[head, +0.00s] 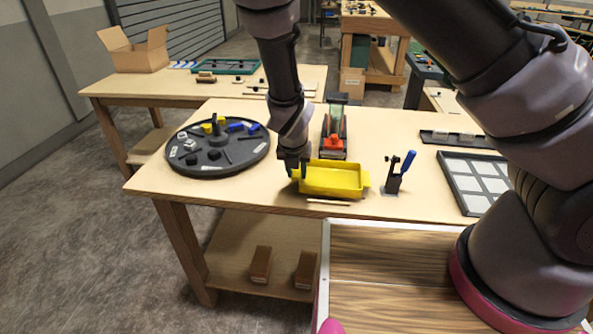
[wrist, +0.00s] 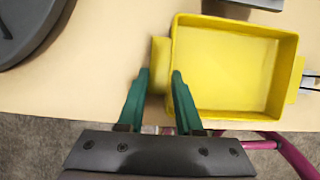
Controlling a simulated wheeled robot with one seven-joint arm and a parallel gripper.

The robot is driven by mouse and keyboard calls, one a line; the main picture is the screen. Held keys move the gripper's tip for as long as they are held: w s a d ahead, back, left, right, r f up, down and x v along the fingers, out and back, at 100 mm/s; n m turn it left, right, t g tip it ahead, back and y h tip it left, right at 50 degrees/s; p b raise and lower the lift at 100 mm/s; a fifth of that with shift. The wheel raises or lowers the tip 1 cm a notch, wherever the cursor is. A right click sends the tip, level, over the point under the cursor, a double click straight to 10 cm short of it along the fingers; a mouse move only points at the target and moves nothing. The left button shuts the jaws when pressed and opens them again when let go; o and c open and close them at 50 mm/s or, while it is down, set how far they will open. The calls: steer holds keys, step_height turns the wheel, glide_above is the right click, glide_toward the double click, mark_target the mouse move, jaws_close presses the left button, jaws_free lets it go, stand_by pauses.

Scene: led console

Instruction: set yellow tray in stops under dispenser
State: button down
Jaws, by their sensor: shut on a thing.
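The yellow tray (head: 335,181) is empty and sits near the front edge of the table, in front of the dispenser (head: 334,141), which is dark with an orange-red front and a green upper part. My gripper (head: 293,168) is at the tray's left end, shut on its left tab. In the wrist view the fingers (wrist: 160,75) stand either side of that tab, and the open tray (wrist: 232,68) lies to their right. The dispenser's dark base (wrist: 250,3) shows just beyond the tray. I cannot make out the stops or whether the tray touches the table.
A round dark turntable (head: 217,154) with small parts stands left of my gripper. A blue-handled clamp (head: 398,174) stands right of the tray. A grid tray (head: 478,183) is farther right.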

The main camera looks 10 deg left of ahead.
steer(key=shift+f, duration=0.75)
stand_by(0.4)
steer(key=c, duration=0.5)
jaws_free()
steer(key=v, duration=1)
steer(key=shift+r, duration=0.4)
steer(key=shift+s, duration=0.15)
